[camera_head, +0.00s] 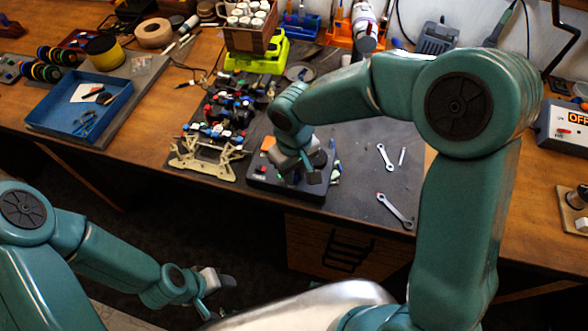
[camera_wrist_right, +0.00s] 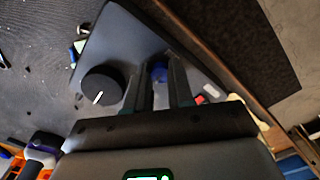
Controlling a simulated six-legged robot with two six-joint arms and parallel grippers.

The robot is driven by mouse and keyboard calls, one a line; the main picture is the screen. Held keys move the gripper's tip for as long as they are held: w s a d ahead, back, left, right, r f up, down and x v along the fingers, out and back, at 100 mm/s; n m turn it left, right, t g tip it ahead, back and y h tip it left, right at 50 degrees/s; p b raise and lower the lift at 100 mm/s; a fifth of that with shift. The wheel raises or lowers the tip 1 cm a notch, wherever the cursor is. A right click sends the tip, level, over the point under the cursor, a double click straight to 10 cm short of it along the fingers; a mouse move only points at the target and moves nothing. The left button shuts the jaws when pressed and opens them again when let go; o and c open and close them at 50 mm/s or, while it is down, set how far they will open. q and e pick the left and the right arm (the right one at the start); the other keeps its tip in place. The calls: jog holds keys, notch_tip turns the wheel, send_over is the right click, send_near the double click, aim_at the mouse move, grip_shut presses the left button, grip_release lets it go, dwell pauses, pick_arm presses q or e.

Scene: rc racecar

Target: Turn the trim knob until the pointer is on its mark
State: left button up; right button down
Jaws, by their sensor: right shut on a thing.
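A dark control box (camera_head: 289,190) lies at the bench's front edge and fills the middle of the right wrist view (camera_wrist_right: 122,42). My right gripper (camera_head: 308,170) reaches down over it. In the right wrist view, its fingers (camera_wrist_right: 159,82) are shut on a small blue knob (camera_wrist_right: 159,71), mostly hidden between them. A larger black round knob (camera_wrist_right: 102,86) with a white pointer line stands beside the fingers, apart from them. I cannot make out a pointer or mark at the blue knob. My left gripper (camera_head: 213,291) hangs empty in front of the bench; its opening is unclear.
A red switch (camera_wrist_right: 199,100) sits on the box beside the fingers. A tan car chassis part (camera_head: 207,163) lies left of the box. Wrenches (camera_head: 385,157) lie to its right on the grey mat (camera_head: 350,190). A blue tray (camera_head: 60,125) stands at the left.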

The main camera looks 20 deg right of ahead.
jog(key=shift+n, duration=2.6)
jog(key=c, duration=1)
grip_release()
jog(key=shift+w, duration=0.1)
notch_tip(320, 180, up, 16)
jog(key=shift+r+b, duration=0.15)
jog(key=shift+b, duration=0.3)
